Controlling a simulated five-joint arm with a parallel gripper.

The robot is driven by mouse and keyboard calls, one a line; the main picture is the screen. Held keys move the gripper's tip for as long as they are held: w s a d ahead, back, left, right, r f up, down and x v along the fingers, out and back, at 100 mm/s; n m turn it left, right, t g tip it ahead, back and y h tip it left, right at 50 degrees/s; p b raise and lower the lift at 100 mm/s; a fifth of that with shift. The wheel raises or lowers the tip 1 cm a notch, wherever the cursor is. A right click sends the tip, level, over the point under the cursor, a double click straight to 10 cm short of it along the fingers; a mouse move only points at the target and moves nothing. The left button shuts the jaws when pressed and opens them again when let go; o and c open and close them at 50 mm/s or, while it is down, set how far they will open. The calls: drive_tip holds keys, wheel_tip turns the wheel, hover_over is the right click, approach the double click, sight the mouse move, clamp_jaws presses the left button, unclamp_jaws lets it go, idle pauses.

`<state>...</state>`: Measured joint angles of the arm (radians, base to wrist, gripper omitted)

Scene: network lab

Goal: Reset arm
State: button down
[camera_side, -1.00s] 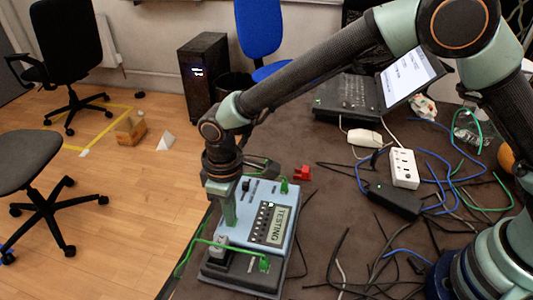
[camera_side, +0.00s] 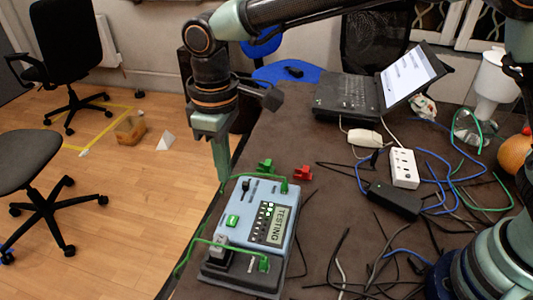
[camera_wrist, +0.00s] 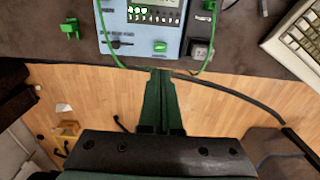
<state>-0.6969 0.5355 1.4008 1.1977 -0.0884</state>
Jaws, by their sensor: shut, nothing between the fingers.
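My gripper (camera_side: 222,180) is raised at the far left edge of the table, beside the light blue tester box (camera_side: 256,222). Its fingers point down and are shut with nothing between them. In the wrist view my gripper (camera_wrist: 161,74) shows as two green fingers together, with the tester (camera_wrist: 146,40) beyond the tips. The tester's screen reads TESTING, and several of its small lights are green. A green button (camera_side: 232,221) shows on its face. Green cables run from the tester; whether a fingertip touches one I cannot tell.
A red connector (camera_side: 302,173) and a green connector (camera_side: 265,166) lie behind the tester. A laptop (camera_side: 345,92), white mouse (camera_side: 364,137), power strip (camera_side: 404,168), black adapter (camera_side: 394,200) and loose cables cover the right side. The floor is left of the table edge.

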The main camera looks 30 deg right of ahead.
drive_tip(key=shift+r, duration=0.55)
drive_tip(key=d+r+m+t, duration=0.1)
drive_tip(key=d+r, duration=0.2)
drive_tip(key=d, duration=0.3)
drive_tip(key=d+r+m+t+y, duration=0.1)
drive_tip(key=d+r+m, duration=0.1)
drive_tip(key=d, duration=0.4)
drive_tip(key=d+r+m+t, duration=0.1)
drive_tip(key=d+r, duration=0.2)
drive_tip(key=d, duration=0.2)
drive_tip(key=s+d+m+t, duration=0.1)
drive_tip(key=s+d+m, duration=0.1)
drive_tip(key=s+d, duration=0.2)
drive_tip(key=s+d+f+m+t+h, duration=0.1)
drive_tip(key=s+d+m, duration=0.2)
drive_tip(key=d, duration=0.7)
drive_tip(key=shift+s+f+t, duration=0.3)
drive_tip(key=shift+s, duration=0.55)
